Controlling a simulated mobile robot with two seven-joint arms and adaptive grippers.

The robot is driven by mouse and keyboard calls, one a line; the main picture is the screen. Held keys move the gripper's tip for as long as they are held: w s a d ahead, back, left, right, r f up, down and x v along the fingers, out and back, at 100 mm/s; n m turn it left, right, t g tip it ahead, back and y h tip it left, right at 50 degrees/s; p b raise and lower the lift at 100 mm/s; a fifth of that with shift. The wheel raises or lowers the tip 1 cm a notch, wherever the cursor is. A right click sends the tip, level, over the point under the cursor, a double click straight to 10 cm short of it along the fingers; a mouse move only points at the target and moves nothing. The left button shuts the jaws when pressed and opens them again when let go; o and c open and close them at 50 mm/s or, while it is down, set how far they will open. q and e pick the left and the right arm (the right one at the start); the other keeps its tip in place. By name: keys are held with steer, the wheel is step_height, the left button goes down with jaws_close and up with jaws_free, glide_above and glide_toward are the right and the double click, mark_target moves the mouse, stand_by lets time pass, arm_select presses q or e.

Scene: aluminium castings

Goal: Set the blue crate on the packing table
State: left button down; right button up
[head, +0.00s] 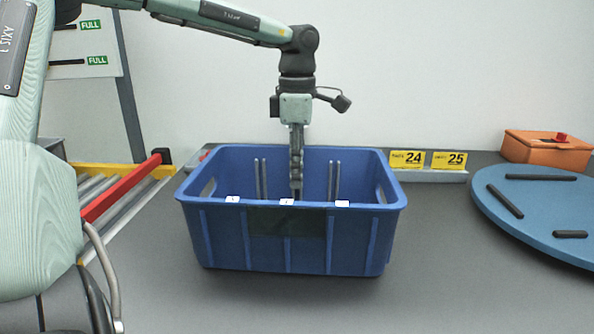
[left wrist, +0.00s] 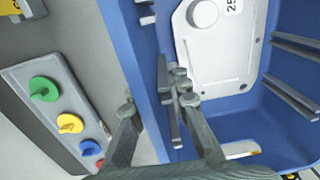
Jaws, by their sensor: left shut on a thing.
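The blue crate (head: 215,232) stands upright over the grey packing table (head: 480,290) in the middle of the head view. Its base is at or very near the tabletop; I cannot tell if a small gap is left. My left gripper (head: 296,180) comes from above and is shut on the crate's far wall. In the left wrist view one finger is outside the blue wall (left wrist: 140,70) and one inside. A pale casting (left wrist: 215,55) with a round knob lies inside the crate. My right gripper is not in view.
A roller conveyor with a red bar (head: 120,188) is at left. Behind the crate, a grey panel carries yellow cards 24 (head: 407,159) and 25 (head: 449,160); coloured knobs (left wrist: 70,123) show in the wrist view. A blue round table (head: 540,205) and orange box (head: 545,148) are right.

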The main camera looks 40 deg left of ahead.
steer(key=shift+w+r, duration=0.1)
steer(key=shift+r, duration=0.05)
arm_select(q)
steer(key=c, duration=1.9)
jaws_free()
steer(key=shift+f, duration=0.1)
steer(key=o, duration=0.4)
steer(key=shift+o, duration=0.2)
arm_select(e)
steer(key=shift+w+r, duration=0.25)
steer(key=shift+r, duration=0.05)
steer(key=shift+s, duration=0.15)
arm_select(q)
step_height(320, 180, up, 2)
steer(key=shift+r, duration=0.1)
step_height(320, 180, up, 9)
steer(key=shift+r, duration=0.6)
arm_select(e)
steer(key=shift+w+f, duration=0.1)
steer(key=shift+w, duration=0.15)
